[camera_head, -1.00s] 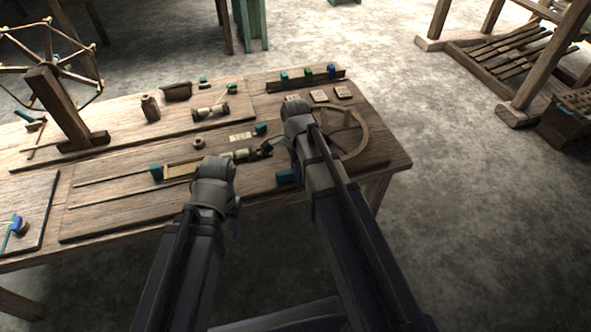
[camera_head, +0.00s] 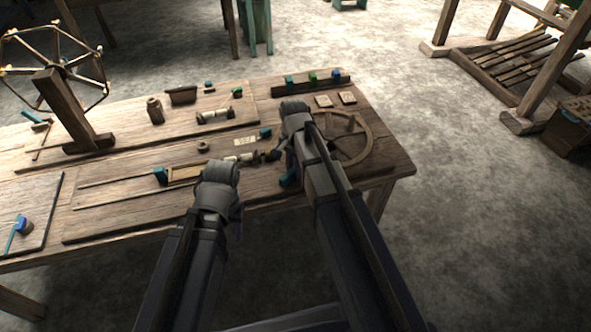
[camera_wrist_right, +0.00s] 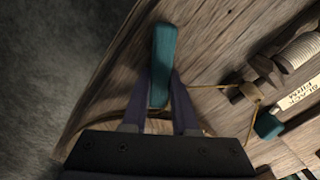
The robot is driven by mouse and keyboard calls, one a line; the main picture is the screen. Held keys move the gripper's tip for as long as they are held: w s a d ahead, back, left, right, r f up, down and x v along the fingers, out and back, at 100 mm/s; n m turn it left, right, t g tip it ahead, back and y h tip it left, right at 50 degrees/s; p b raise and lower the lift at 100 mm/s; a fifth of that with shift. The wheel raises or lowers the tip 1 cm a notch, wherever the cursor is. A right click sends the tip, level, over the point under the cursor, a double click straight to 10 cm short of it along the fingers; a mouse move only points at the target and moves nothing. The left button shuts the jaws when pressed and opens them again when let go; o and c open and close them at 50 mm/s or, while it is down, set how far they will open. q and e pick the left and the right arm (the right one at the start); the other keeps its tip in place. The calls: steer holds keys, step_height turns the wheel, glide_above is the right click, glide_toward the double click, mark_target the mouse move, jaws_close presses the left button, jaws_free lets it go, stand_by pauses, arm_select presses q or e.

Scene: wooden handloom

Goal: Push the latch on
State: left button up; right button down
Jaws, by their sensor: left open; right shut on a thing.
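A teal handle (camera_wrist_right: 163,60) stands out from the wooden table in the right wrist view, and I take it for the latch. Its lower end is between the fingers of my right gripper (camera_wrist_right: 160,98), which is shut on it. In the head view a small part of the teal handle (camera_head: 289,178) shows beside my right arm, near the table's front edge. My left gripper (camera_head: 237,222) is open, near the front edge and left of the right one. Its fingers are mostly hidden behind its wrist.
A yellow thread (camera_wrist_right: 212,86) runs from beside my right fingers to a wooden peg (camera_wrist_right: 248,91). A wound spool (camera_wrist_right: 301,51) and another teal block (camera_wrist_right: 268,125) lie nearby. A wooden wheel (camera_head: 352,148) is right of my right gripper. A spoked winder (camera_head: 60,85) stands far left.

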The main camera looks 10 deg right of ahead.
mark_target(293, 168)
steer(key=shift+w+a+n, duration=0.1)
steer(key=shift+n, duration=0.2)
steer(key=c, duration=0.7)
jaws_free()
steer(key=shift+r, duration=0.15)
step_height(293, 168, up, 8)
steer(key=p, duration=0.8)
steer(key=shift+f, duration=0.2)
